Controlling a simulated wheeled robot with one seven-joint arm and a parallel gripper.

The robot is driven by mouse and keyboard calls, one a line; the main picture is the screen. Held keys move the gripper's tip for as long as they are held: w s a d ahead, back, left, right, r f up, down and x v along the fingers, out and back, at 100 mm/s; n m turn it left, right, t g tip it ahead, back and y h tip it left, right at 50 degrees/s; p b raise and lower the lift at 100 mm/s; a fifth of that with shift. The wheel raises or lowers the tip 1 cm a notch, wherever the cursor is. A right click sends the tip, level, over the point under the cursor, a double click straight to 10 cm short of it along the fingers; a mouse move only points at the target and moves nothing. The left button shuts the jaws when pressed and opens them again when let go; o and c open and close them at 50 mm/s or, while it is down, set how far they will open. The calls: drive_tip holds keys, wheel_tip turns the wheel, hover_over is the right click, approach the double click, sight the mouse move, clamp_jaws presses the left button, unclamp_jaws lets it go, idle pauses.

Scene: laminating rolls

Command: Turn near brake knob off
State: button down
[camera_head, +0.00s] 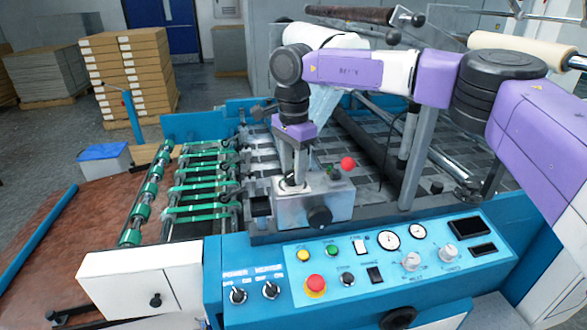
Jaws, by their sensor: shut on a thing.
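My gripper (293,183) points straight down onto the top of a grey metal box (288,212) at the near edge of the laminating machine. Its fingers are shut on a small part there that I take for the near brake knob; the fingers hide most of it, and its turn position cannot be read. A black round knob (319,217) sits on the box's front face. A red ball knob (348,163) stands at the box's back right, apart from my fingers.
A blue control panel (290,282) lies in front, with a red emergency button (315,285), switches and gauges. Green rollers (205,185) lie to the left. A dark roller and upright post (417,160) stand to the right of my gripper. Stacked boxes (127,70) stand behind.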

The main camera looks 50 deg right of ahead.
sight(293, 174)
drive_tip(key=shift+w+r, duration=0.1)
drive_tip(key=c, duration=0.9)
unclamp_jaws()
drive_tip(key=shift+r+b, duration=0.75)
drive_tip(key=shift+r, duration=3.1)
